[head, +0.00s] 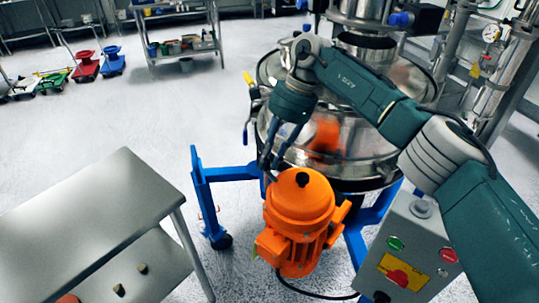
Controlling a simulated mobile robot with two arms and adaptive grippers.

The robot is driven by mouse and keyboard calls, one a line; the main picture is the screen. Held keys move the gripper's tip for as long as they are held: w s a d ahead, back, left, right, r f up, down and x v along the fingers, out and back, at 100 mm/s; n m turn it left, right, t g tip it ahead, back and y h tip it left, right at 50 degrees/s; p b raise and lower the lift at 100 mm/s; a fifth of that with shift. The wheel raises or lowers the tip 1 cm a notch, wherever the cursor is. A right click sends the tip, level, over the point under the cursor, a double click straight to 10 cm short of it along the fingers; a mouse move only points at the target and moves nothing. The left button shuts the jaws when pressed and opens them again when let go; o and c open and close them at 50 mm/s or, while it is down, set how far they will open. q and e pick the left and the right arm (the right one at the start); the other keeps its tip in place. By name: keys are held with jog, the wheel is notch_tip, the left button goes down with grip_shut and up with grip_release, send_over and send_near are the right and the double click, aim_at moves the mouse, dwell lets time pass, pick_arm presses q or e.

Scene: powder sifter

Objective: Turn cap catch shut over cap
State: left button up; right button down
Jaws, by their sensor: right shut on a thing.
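The orange motor (297,235) of the sifter stands in the lower middle of the head view, with a rounded orange cap (300,200) and a small black piece (302,180) on top. My right gripper (269,172) comes from above and points down, its fingertips at the upper left edge of the cap. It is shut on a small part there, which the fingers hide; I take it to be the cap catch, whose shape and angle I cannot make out. My left gripper is not in view.
The steel sifter drum (370,150) stands behind my right arm on a blue frame (201,190). A grey control box (405,250) is at lower right. A steel table (95,205) stands at left. Open floor lies between the table and the back shelf (185,50).

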jog(key=shift+w+a+r+n, duration=0.15)
jog(key=shift+a+r+n, duration=0.05)
jog(key=shift+r+n, duration=0.2)
jog(key=c, duration=1.6)
grip_release()
jog(key=shift+f, duration=0.1)
jog(key=shift+o, duration=0.2)
jog(key=shift+a+f, duration=0.1)
jog(key=shift+a, duration=0.05)
jog(key=v, duration=1.2)
